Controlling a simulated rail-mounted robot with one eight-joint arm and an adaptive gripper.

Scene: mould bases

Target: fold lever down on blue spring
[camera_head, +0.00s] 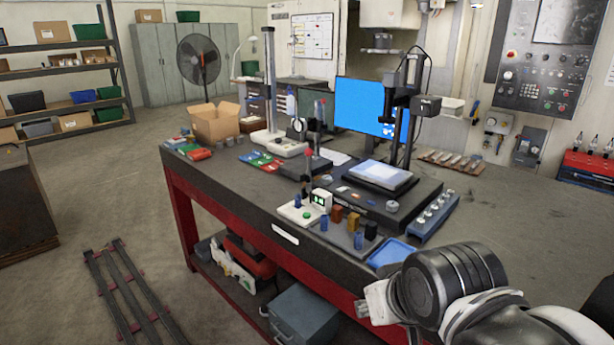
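A small tester with a white base (296,213) and a green-lit display (320,199) stands near the front edge of the dark workbench. A blue spring (297,201) stands upright on its base. Behind it a red ball knob (308,153) sits high on an upright dark lever or stand; how it joins the tester is too small to tell. Two more blue springs (324,224) (358,241) stand on the dark plate in front. My gripper (372,302) is at the lower right, apart from the tester and below bench height in the picture. Its fingers are not clear.
The dark plate (345,236) also holds orange-brown and black blocks. A blue tray (392,252) lies between it and my arm. A measuring stand with a lit stage (383,175) and a monitor (365,106) stand behind. A cardboard box (214,123) is at the far left.

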